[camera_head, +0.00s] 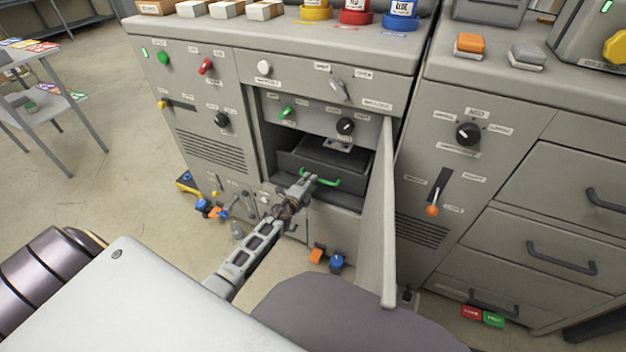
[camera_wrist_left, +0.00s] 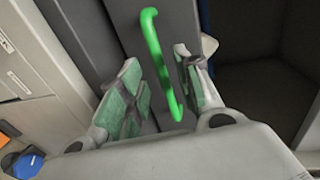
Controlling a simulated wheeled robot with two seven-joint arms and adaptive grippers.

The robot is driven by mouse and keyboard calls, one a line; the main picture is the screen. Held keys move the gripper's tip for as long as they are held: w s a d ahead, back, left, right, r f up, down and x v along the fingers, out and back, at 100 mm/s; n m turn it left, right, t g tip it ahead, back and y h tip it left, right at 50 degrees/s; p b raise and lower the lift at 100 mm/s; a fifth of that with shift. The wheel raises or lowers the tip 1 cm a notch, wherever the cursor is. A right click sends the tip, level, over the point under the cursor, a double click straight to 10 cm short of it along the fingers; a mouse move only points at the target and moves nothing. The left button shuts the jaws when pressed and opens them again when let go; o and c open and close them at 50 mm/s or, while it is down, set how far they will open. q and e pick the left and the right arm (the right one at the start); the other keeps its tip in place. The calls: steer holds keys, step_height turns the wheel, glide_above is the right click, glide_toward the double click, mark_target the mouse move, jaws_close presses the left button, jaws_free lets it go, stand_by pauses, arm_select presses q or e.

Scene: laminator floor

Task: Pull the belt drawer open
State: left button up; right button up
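The belt drawer (camera_head: 325,162) is a dark box with a green bar handle (camera_head: 327,182), low inside an open compartment of the grey machine. My left gripper (camera_head: 306,183) is at the left end of the handle. In the left wrist view the green handle (camera_wrist_left: 154,45) runs between the two green-padded fingers of my left gripper (camera_wrist_left: 158,68). The fingers are apart, with a visible gap on the handle's left side; the right finger is close to the handle. The dark drawer front (camera_wrist_left: 110,35) lies behind. My right gripper is not in view.
The compartment's open door (camera_head: 387,215) sticks out to the right of the drawer. Knobs and a bracket (camera_head: 337,144) sit above it. Orange and blue items (camera_head: 336,262) stand low in front. A grey cabinet with drawers (camera_head: 530,240) is at right; open floor is at left.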

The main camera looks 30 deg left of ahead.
arm_select(q)
steer(key=shift+b+x, duration=0.4)
steer(key=shift+x, duration=1.05)
steer(key=shift+w+f, duration=0.1)
steer(key=shift+w, duration=0.5)
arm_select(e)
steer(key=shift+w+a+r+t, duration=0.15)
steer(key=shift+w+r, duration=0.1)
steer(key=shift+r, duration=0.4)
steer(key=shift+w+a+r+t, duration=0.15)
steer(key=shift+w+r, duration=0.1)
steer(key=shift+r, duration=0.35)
arm_select(q)
steer(key=shift+c, duration=0.4)
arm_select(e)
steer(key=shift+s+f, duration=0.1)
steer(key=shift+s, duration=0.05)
arm_select(q)
jaws_close()
